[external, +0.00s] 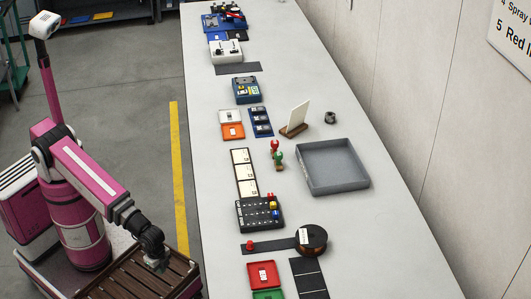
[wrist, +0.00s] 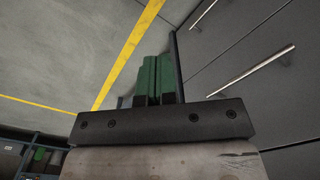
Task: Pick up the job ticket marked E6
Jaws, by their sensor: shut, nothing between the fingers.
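No marking E6 is legible in either view, so I cannot tell which item is the job ticket. Small white cards or labels show in the external view on an orange tray (external: 233,131), a red tray (external: 252,282) and a cream strip (external: 245,172) on the table. A blank-looking white card (external: 298,114) leans in a wooden stand. My gripper (external: 157,265) hangs low beside the table's left side, over my base, away from all of these. In the wrist view my gripper's green fingers (wrist: 157,78) are together and empty.
The long white table (external: 375,240) holds a grey tray (external: 360,183), a black pegboard (external: 258,222), a copper spool (external: 312,240), red and green figures and blue boxes (external: 246,95). A grey-fronted cabinet with bar handles (wrist: 250,72) and yellow floor lines (wrist: 130,45) show in the wrist view.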

